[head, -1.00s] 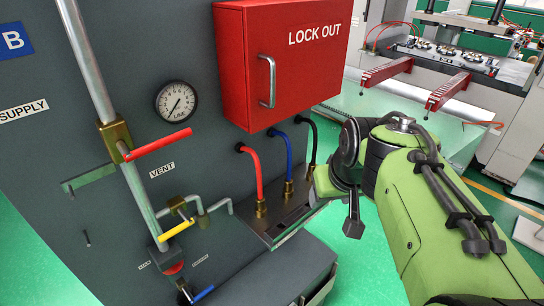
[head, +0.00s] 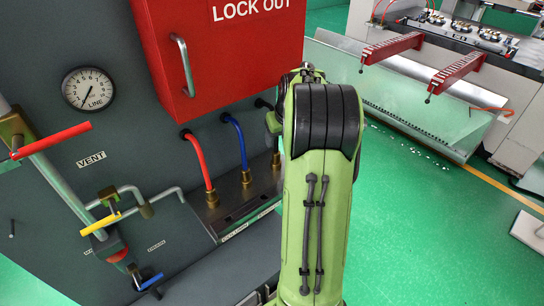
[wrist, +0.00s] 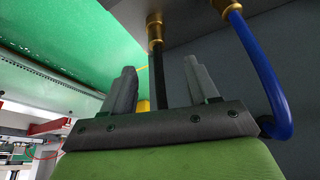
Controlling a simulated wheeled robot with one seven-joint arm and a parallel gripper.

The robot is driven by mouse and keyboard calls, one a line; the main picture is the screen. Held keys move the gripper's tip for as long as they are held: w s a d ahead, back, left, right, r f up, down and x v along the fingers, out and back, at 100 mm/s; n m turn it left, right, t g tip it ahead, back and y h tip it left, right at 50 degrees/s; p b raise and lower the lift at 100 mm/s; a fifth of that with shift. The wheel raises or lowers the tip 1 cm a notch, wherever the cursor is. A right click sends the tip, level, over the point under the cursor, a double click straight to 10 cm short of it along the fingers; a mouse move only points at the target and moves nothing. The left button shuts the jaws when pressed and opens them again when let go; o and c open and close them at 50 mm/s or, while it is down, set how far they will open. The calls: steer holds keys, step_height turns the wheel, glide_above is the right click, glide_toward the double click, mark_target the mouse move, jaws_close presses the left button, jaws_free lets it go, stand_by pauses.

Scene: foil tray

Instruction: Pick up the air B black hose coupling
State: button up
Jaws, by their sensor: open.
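The black hose (wrist: 158,85) shows in the wrist view, running down from its brass coupling (wrist: 154,32), which sits on a grey plate. My gripper (wrist: 160,68) is open, and the hose appears between its two grey fingers. I cannot tell whether the hose is between them in depth or beyond them; no contact shows. The coupling lies past the fingertips. In the head view my arm hides my gripper and most of the black hose; a short dark piece (head: 263,104) and a brass fitting (head: 276,160) show at the arm's left edge.
The blue hose (wrist: 262,75) and its brass coupling (wrist: 228,10) are close on the right in the wrist view. The red hose (head: 200,162) stands farther left in the head view. The red lock-out box (head: 225,70) overhangs the hoses. Open green floor (head: 420,230) lies right.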

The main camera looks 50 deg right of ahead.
mark_target(277, 151)
steer(key=x, duration=0.6)
steer(key=shift+d, duration=0.2)
steer(key=x, duration=0.5)
steer(key=shift+d+f, duration=0.1)
steer(key=shift+f, duration=0.1)
steer(key=shift+r, duration=0.1)
steer(key=shift+c, duration=1)
jaws_close()
